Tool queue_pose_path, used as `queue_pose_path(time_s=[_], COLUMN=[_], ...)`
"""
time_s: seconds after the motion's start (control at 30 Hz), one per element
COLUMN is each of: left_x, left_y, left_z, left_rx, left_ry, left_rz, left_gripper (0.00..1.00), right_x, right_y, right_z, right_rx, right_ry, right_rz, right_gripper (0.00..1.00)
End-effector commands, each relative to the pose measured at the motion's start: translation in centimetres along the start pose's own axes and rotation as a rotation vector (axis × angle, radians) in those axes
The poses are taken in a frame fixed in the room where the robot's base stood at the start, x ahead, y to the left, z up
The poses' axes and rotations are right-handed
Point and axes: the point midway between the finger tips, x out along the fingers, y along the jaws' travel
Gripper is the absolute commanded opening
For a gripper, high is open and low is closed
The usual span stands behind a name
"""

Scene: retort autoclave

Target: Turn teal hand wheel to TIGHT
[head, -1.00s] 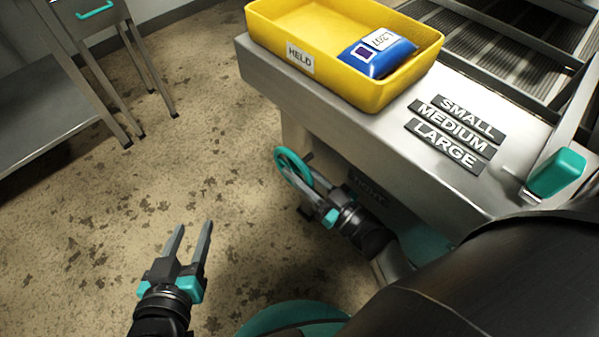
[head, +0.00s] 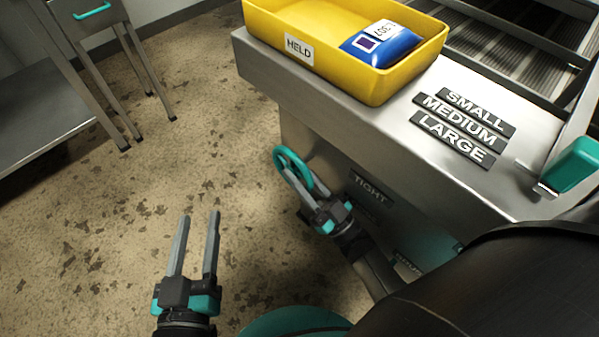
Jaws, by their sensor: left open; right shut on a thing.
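The teal hand wheel (head: 279,157) sticks out from the side of the steel bench, below its top edge. My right gripper (head: 296,180) is at the wheel, its fingers shut on the near part of the rim. A dark plate lettered TIGHT (head: 371,188) is on the bench side, right of the wheel. My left gripper (head: 196,243) is open and empty over the floor, left of and nearer than the wheel, touching nothing. The wheel's hub is partly hidden by my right gripper.
A yellow tray (head: 375,92) labelled HELD holds a blue pouch (head: 381,44) on the bench top (head: 400,130). Plates SMALL, MEDIUM and LARGE (head: 452,139) lie beside it. A teal handle (head: 572,165) stands at right. Another steel table (head: 40,120) is at left. Floor between is clear.

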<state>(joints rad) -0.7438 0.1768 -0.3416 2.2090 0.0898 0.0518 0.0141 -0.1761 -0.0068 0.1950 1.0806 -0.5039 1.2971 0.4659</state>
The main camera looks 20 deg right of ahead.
Motion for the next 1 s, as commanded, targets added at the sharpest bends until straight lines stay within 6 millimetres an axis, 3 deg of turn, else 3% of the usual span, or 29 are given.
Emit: queue_pose_path(time_s=[0.03, 0.97, 1.0], left_x=[-0.03, -0.04, -0.04], left_y=[0.02, 0.07, 0.07], left_z=[0.05, -0.03, -0.03], left_rx=[-0.001, -0.003, -0.003], left_ry=[0.001, 0.010, 0.010], left_rz=[0.001, 0.001, 0.001], left_gripper=[0.50, 0.50, 0.50], right_x=[-0.19, -0.28, -0.28], right_y=[-0.73, -0.79, -0.78], right_z=[0.37, 0.37, 0.37], right_rx=[0.008, 0.007, 0.007], right_ry=[0.008, 0.110, 0.110], right_rz=[-0.016, -0.015, -0.015], right_gripper=[0.00, 0.00, 0.30])
